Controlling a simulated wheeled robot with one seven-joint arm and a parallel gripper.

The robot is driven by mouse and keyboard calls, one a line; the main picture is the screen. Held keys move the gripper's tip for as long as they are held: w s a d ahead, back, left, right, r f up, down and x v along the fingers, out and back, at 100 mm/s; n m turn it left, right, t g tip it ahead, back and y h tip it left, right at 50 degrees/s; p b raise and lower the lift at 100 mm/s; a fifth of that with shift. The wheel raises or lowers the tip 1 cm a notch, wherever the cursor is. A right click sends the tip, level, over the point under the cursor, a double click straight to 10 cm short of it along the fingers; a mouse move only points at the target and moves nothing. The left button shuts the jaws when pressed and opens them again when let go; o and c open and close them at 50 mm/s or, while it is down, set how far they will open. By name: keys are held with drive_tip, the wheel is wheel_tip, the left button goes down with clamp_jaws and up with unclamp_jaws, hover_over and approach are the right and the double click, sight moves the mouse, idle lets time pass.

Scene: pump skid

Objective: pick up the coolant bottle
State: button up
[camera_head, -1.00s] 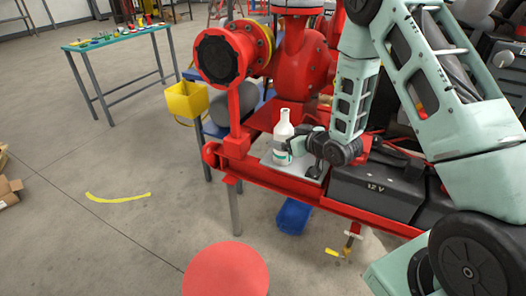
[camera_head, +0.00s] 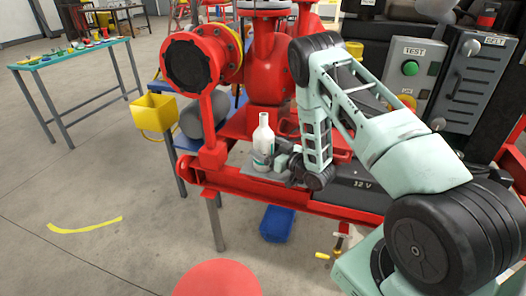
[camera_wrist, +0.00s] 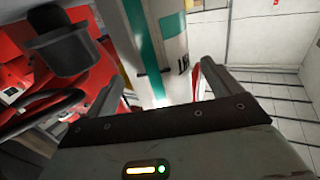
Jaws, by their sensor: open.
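The coolant bottle (camera_head: 263,146) is white with a green band and a narrow neck. It stands upright on a grey plate (camera_head: 242,154) on the red pump skid. My gripper (camera_head: 272,158) is at the bottle's lower right side in the head view. In the wrist view the bottle (camera_wrist: 158,50) is between the two dark fingers of my gripper (camera_wrist: 158,88), with the fingers apart. The head view does not show clearly whether a finger touches the bottle. Its lower end is partly hidden by the gripper in the head view.
The red pump (camera_head: 265,60) stands behind the bottle. A yellow bin (camera_head: 154,112) hangs at the left. A control box with a green TEST button (camera_head: 411,68) stands at the right. Open floor lies at front left.

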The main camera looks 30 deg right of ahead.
drive_tip(key=shift+x, duration=1.05)
drive_tip(key=c, duration=1.2)
